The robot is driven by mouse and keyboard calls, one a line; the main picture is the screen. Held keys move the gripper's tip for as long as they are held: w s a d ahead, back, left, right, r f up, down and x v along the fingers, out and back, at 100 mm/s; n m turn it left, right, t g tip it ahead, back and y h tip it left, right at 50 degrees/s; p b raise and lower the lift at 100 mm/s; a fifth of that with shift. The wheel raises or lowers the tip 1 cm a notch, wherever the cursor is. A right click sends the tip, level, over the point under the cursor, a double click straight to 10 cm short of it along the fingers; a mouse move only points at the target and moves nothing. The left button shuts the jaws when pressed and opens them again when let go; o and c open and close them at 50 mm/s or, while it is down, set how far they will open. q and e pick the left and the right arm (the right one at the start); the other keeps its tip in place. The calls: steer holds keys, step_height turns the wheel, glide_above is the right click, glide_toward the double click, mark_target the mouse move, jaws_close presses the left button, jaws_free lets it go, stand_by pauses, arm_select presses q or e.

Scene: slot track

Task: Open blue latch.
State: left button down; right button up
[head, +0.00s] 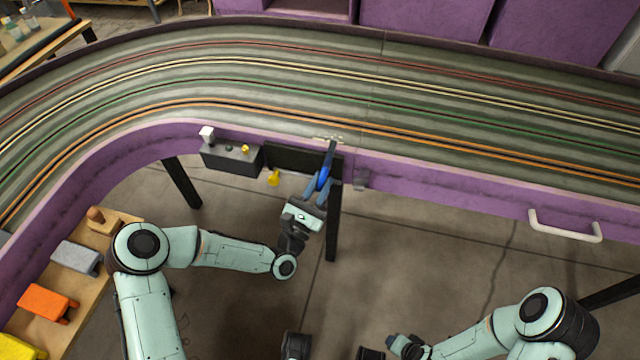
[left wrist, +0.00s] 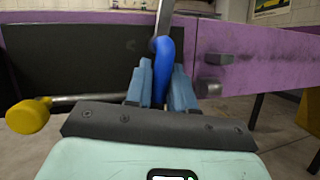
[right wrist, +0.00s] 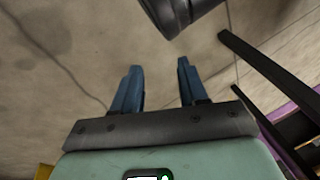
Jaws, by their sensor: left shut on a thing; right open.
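The blue latch (head: 323,178) is a metal lever with a blue grip, mounted on the purple side wall of the track. Its lever points up toward the track's edge in the head view. My left gripper (head: 322,188) is shut on the blue grip. In the left wrist view the blue latch (left wrist: 163,70) stands between the two fingers, with its metal shaft rising above them. My right gripper (right wrist: 158,85) is open and empty over the bare floor in the right wrist view.
A yellow knob (head: 273,178) on a rod sits left of the latch; it shows in the left wrist view (left wrist: 27,116). A dark box (head: 232,157) is left of that. A white handle (head: 565,228) is on the wall at right. A dark table leg (head: 333,225) stands below the latch.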

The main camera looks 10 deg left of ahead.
arm_select(q)
steer(key=c, duration=1.1)
jaws_free()
steer(key=shift+o, duration=0.2)
steer(key=p+v, duration=0.1)
steer(key=v, duration=1.2)
steer(key=shift+s+f, duration=0.15)
steer(key=shift+s, duration=0.05)
arm_select(e)
steer(key=shift+s+a+r, duration=0.25)
steer(key=shift+s+r, duration=0.05)
steer(key=shift+s, duration=0.15)
steer(key=shift+s+a+r, duration=0.2)
steer(key=shift+s+r, duration=0.05)
steer(key=shift+s, duration=0.15)
